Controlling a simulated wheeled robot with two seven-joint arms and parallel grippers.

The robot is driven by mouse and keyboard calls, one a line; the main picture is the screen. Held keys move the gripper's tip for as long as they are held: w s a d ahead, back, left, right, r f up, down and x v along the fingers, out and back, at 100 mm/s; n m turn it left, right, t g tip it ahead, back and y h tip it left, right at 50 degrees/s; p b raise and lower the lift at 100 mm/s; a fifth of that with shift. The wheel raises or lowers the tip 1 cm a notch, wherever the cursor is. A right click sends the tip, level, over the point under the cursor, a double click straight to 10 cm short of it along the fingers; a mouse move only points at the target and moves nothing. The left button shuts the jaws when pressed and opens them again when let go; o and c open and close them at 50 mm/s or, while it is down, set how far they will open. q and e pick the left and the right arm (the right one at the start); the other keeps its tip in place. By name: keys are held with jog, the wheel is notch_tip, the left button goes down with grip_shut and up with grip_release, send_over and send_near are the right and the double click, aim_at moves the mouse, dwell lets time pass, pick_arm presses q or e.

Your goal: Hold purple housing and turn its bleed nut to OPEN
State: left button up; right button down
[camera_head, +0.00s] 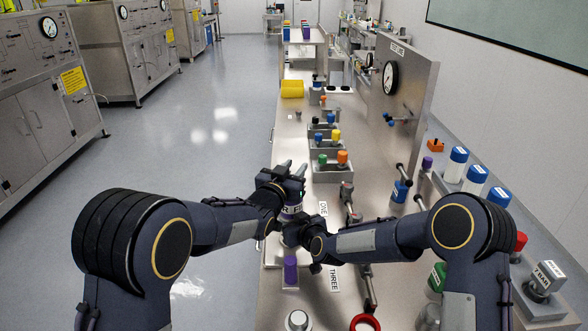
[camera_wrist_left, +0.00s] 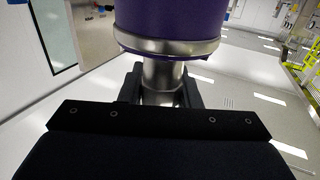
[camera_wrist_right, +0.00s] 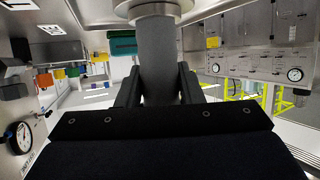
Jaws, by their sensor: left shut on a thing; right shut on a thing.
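The purple housing (camera_wrist_left: 175,22) fills the top of the left wrist view, with a metal ring and a narrower metal neck below it. My left gripper (camera_head: 291,178) is shut on that neck. I cannot tell whether this cylinder is the bleed nut. No OPEN mark is readable.
Grey blocks with coloured pieces (camera_head: 331,160) lie beyond my grippers. A gauge panel (camera_head: 405,90) rises at the right. A red ring (camera_head: 365,322) lies at the front.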

pick_arm(q)
jog(key=shift+a+n+t+y, duration=0.15)
jog(key=shift+n+t+y, duration=0.45)
jog(key=shift+n+y, duration=1.05)
jog(key=shift+m+y, duration=0.35)
jog(key=o, duration=1)
jog(key=s, duration=0.4)
jog(key=s+a, duration=0.1)
jog(key=s, duration=0.2)
jog(key=s+a, duration=0.1)
jog(key=s, duration=0.3)
jog(key=shift+s+a, duration=0.2)
jog(key=shift+s, duration=0.15)
pick_arm(e)
jog(key=c, duration=0.9)
grip_release()
